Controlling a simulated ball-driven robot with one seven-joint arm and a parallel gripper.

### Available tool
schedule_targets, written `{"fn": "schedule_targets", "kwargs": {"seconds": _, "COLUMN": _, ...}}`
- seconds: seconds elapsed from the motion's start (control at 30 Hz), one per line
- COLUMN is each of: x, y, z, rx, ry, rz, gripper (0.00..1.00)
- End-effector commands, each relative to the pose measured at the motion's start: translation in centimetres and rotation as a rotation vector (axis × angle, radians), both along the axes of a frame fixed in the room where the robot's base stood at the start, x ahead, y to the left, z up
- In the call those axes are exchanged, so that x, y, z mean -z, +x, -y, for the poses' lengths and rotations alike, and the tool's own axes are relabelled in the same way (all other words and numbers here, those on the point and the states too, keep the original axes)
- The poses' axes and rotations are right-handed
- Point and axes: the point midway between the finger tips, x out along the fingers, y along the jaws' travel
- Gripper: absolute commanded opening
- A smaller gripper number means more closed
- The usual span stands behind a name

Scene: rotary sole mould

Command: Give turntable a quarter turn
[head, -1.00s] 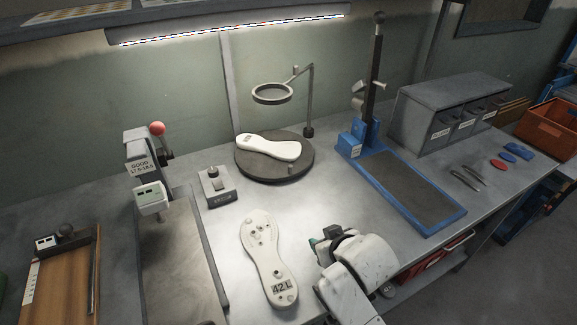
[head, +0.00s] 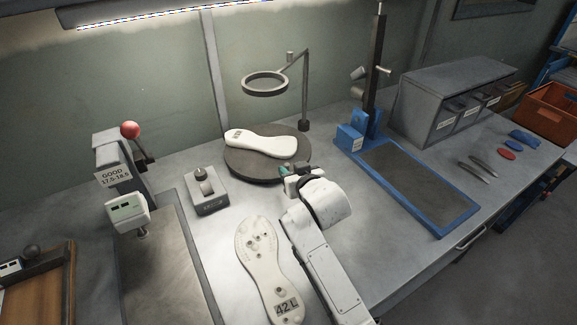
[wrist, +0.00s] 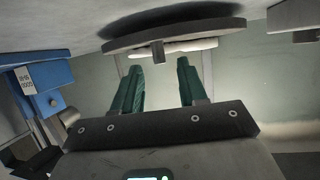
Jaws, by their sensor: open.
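The round dark turntable (head: 248,170) stands on the bench in the middle of the head view, with a white sole (head: 260,142) lying across it. My gripper (head: 290,170) is at the turntable's near right edge, its green fingertips small in that view. In the wrist view, which looks upside down, the open green fingers (wrist: 160,75) point at the turntable's rim (wrist: 190,34). A short peg (wrist: 158,52) on the turntable shows between and just beyond the fingertips, apart from both. The gripper covers the peg in the head view.
A ring magnifier (head: 265,84) on a post stands over the turntable's back. A blue-based stand (head: 420,190) is to the right. A small grey device (head: 206,190) is to the left. A white sole plate marked 42 L (head: 262,260) lies in front.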

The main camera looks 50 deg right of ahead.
Motion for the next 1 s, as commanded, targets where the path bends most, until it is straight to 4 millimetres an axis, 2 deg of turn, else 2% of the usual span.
{"fn": "schedule_targets", "kwargs": {"seconds": 0.23, "x": 1.1, "y": 2.3, "z": 1.1, "rx": 0.002, "ry": 0.002, "rz": 0.0, "gripper": 0.42}}
{"fn": "schedule_targets", "kwargs": {"seconds": 0.63, "x": 1.3, "y": 2.8, "z": 1.3, "rx": 0.0, "ry": 0.0, "rz": -0.001, "gripper": 0.42}}
{"fn": "schedule_targets", "kwargs": {"seconds": 1.0, "x": 1.3, "y": 2.8, "z": 1.3, "rx": 0.0, "ry": 0.0, "rz": -0.001, "gripper": 0.08}}
